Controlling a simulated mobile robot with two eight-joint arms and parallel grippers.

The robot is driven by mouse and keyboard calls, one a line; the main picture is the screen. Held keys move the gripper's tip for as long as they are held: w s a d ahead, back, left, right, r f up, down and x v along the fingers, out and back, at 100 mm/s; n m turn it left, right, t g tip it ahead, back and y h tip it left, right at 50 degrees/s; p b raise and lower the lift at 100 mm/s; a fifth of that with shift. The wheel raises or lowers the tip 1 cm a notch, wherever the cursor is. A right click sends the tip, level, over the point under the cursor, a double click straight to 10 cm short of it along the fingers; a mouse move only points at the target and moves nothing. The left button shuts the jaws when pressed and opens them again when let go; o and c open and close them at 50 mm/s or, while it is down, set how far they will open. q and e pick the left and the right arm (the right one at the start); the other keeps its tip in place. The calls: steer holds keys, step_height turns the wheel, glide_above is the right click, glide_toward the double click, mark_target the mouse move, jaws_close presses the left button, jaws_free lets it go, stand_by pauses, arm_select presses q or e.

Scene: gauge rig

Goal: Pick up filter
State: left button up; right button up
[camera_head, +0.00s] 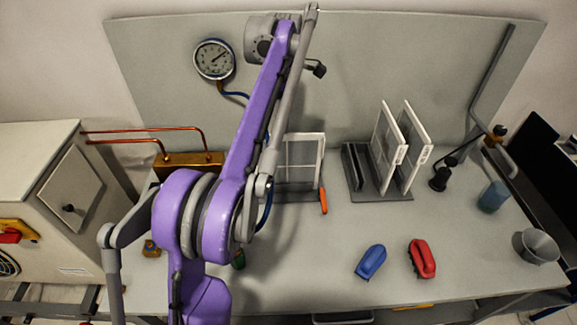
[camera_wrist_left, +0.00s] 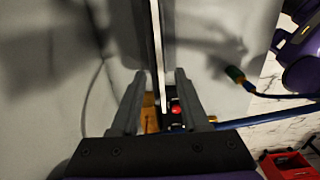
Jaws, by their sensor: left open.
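White-framed flat panels, which look like the filters, stand upright in a dark slotted rack (camera_head: 383,196). The rack's front panel (camera_head: 417,150) is tilted slightly. Another white-framed panel (camera_head: 305,160) with a grey face stands at mid-bench, partly hidden behind my purple left arm. In the head view my left gripper is hidden by the arm. In the left wrist view my left gripper (camera_wrist_left: 157,78) is open. A thin pale panel edge (camera_wrist_left: 158,50) runs between its fingers, with a gap on both sides. Which panel this is I cannot tell for sure.
A pressure gauge (camera_head: 214,59) hangs on the back board. An orange handle (camera_head: 323,201) lies beside the mid-bench panel. Blue (camera_head: 370,262) and red (camera_head: 422,259) handled tools lie at the front. A metal funnel (camera_head: 536,246) sits at right.

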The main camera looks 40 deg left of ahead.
mark_target(288, 135)
arm_select(q)
steer(key=shift+w+d+f, duration=0.1)
steer(key=shift+d+f, duration=0.05)
steer(key=shift+f, duration=1.4)
steer(key=shift+w+d+f, duration=0.1)
steer(key=shift+d+f, duration=0.05)
steer(key=shift+f, duration=1.35)
jaws_close()
